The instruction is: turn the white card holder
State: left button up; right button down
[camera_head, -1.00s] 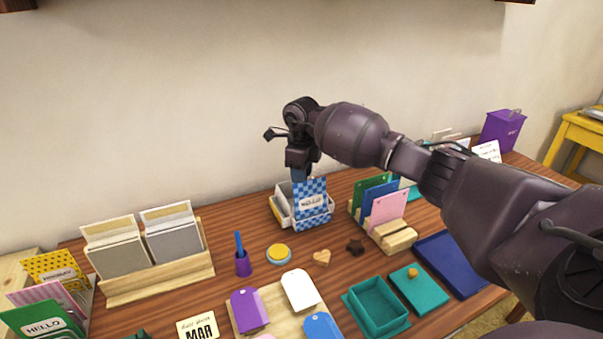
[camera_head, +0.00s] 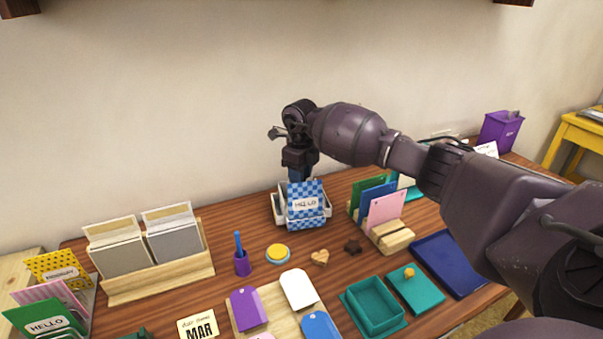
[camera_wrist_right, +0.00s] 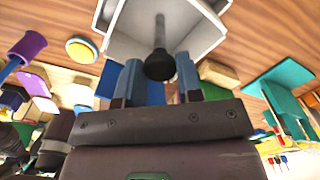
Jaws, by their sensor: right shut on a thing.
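The white card holder (camera_head: 327,212) stands on the wooden desk near the wall. A blue-and-white checked card (camera_head: 306,217) with a "HELLO" label stands in its front. My right gripper (camera_head: 299,173) reaches down over the holder from behind this card, which hides its fingertips in the head view. In the right wrist view, the white holder (camera_wrist_right: 195,28) shows below, with a dark post and round knob (camera_wrist_right: 160,66) at its middle. The blue fingers lie on either side of the knob, shut on it. My left gripper is not in view.
A rack with green, blue and pink cards (camera_head: 386,209) stands just right of the holder. A wide wooden card box (camera_head: 160,283) stands at left.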

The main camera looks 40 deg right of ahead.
jog(key=shift+r+m+p, duration=0.1)
jog(key=shift+m+p, duration=0.55)
jog(key=shift+m, duration=1.05)
jog(key=shift+m+p, duration=0.7)
jog(key=shift+m, duration=1)
jog(key=shift+m+p, duration=0.6)
jog(key=shift+m, duration=0.6)
jog(key=shift+m+p, duration=0.45)
jog(key=shift+m, duration=0.45)
jog(key=shift+m+p, duration=0.5)
jog(key=shift+m, duration=0.5)
jog(key=shift+m+p, duration=0.4)
jog(key=shift+m, duration=0.4)
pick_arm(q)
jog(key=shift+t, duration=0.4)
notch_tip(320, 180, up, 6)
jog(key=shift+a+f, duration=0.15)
pick_arm(e)
jog(key=shift+m, duration=0.3)
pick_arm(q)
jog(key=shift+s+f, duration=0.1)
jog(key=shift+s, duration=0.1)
